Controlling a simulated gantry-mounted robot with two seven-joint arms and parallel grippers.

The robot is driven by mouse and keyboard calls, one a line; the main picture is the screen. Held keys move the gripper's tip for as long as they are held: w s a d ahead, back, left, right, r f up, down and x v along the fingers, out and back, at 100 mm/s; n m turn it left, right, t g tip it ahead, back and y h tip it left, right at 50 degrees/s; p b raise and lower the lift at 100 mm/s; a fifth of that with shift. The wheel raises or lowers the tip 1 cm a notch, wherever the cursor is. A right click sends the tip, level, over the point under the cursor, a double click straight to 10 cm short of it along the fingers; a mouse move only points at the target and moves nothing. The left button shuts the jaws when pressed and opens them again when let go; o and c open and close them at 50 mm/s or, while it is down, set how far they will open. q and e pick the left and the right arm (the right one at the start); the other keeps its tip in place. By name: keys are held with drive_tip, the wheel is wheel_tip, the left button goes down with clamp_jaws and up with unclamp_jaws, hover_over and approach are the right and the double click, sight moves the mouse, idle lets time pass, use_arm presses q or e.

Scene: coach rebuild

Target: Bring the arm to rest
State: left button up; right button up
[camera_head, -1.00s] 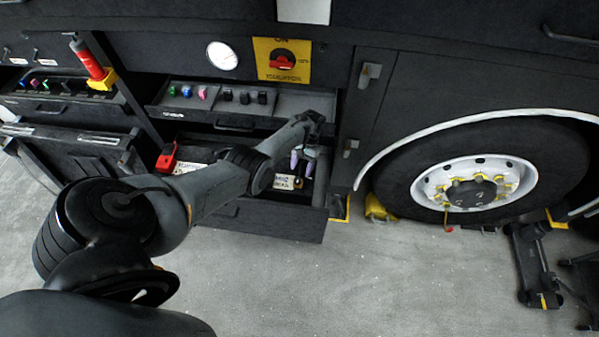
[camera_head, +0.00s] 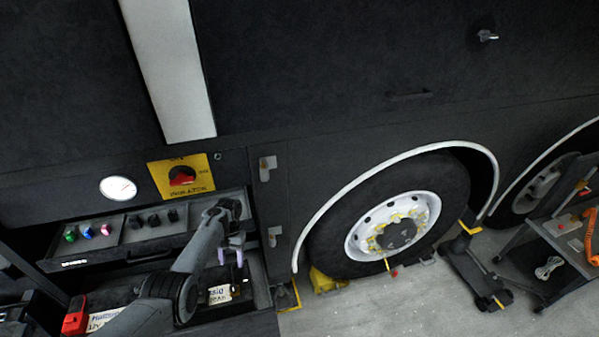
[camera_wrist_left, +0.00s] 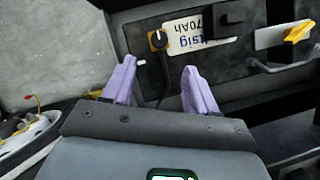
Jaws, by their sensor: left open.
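My right gripper is not in view.
An upper drawer (camera_head: 150,245) with small coloured parts stands open above the lower one. A red switch on a yellow plate (camera_head: 182,176) is on the panel. A wheel (camera_head: 395,225), floor jack (camera_head: 475,272) and cart (camera_head: 560,240) are to the right.

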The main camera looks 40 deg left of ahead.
use_arm(q)
drive_tip(key=s+d+m+t+y, duration=0.1)
drive_tip(key=s+d+m, duration=0.1)
drive_tip(key=d, duration=0.3)
drive_tip(key=s+d+m+t+y, duration=0.1)
drive_tip(key=s+d+y, duration=0.1)
drive_tip(key=s+d, duration=0.2)
drive_tip(key=s+d+m+t+y, duration=0.1)
drive_tip(key=s+d+m+t, duration=0.1)
drive_tip(key=d, duration=0.4)
drive_tip(key=shift+s+d+r+m+y, duration=0.15)
drive_tip(key=shift+s, duration=0.2)
drive_tip(key=shift+s+d+r+m+y, duration=0.1)
drive_tip(key=shift+s+m+y, duration=0.05)
drive_tip(key=shift+s, duration=0.2)
drive_tip(key=s+d+r+m+t+h, duration=0.1)
drive_tip(key=s+d+r+t, duration=0.1)
drive_tip(key=s+d+r, duration=0.4)
drive_tip(key=s+d+r+m+t+h, duration=0.15)
drive_tip(key=s+d+r, duration=0.3)
drive_tip(key=d, duration=0.45)
wheel_tip(320, 180, up, 17)
drive_tip(key=p, duration=1.6)
drive_tip(key=shift+d+r, duration=0.15)
